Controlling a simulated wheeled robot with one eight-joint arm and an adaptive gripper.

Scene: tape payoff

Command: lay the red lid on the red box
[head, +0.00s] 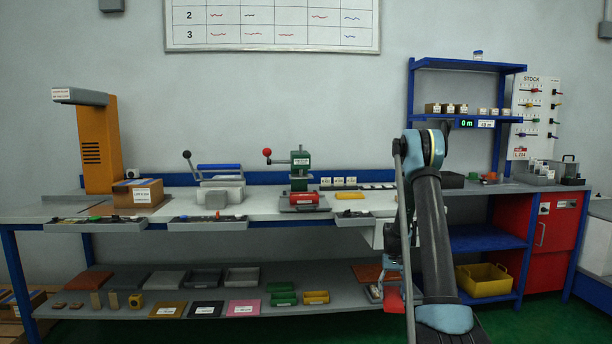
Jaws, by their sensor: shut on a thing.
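My gripper (391,284) hangs low, in front of the lower shelf at the right, partly hidden by my own arm. It is shut on a small red piece (393,300), seemingly the red lid; its full shape and the fingertips are hard to make out. I cannot clearly pick out the red box. A flat orange-red piece (364,274) lies on the lower shelf, left of my gripper.
The lower shelf (230,304) holds flat sheets, trays and green and yellow bins. A small pale tray (374,294) stands just left of my gripper. A yellow crate (484,281) and red cabinet (556,244) stand to the right. The bench edge overhangs the shelf.

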